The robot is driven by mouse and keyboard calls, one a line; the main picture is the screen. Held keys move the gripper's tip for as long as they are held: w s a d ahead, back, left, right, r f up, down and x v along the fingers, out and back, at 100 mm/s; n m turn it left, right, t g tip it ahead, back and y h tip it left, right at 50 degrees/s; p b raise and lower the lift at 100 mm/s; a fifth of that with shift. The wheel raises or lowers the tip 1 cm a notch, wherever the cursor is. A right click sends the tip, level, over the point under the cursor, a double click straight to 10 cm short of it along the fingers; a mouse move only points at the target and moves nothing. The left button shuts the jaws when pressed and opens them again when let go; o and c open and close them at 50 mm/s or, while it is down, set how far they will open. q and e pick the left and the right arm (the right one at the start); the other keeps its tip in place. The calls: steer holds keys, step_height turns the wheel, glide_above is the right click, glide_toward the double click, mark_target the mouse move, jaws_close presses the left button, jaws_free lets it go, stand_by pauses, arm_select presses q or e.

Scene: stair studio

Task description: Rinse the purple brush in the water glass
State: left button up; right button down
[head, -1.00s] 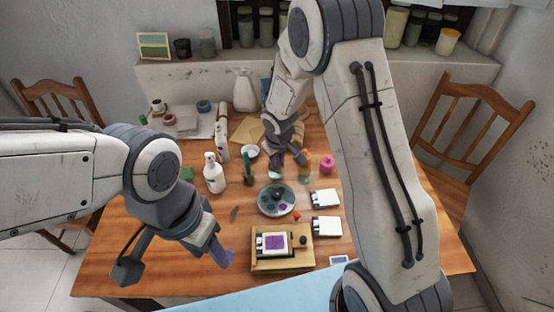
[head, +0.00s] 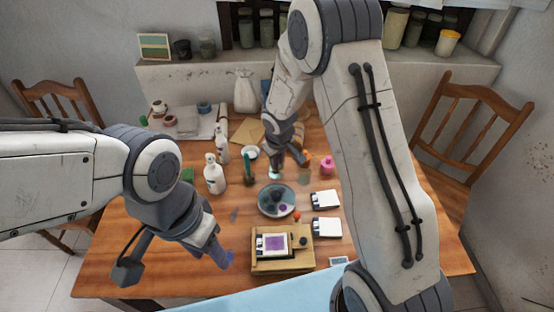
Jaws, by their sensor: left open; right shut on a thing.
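My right gripper (head: 301,158) is over the back middle of the table, small in the picture and partly covered by my own arm. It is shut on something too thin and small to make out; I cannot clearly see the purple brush. My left gripper (head: 226,260) is open and empty at the table's front left, left of the wooden box.
A round palette (head: 277,201) lies mid-table behind a wooden box (head: 283,262) with a purple picture. White cards (head: 326,227) and a pink pot (head: 327,166) are right.

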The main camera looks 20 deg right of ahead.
steer(key=shift+s+d+f, duration=0.1)
steer(key=shift+d+f, duration=0.05)
steer(key=shift+f, duration=0.1)
steer(key=shift+s+d+b, duration=0.15)
steer(key=shift+s+b, duration=0.1)
steer(key=shift+b, duration=0.1)
steer(key=shift+a, duration=0.2)
steer(key=shift+a, duration=0.35)
steer(key=shift+d, duration=0.25)
steer(key=r+p, duration=0.2)
steer(key=r, duration=0.1)
steer(key=shift+w+r+p, duration=0.2)
steer(key=shift+r+p, duration=0.1)
steer(key=shift+p, duration=0.05)
steer(key=shift+r+p, duration=1.7)
steer(key=shift+r, duration=0.35)
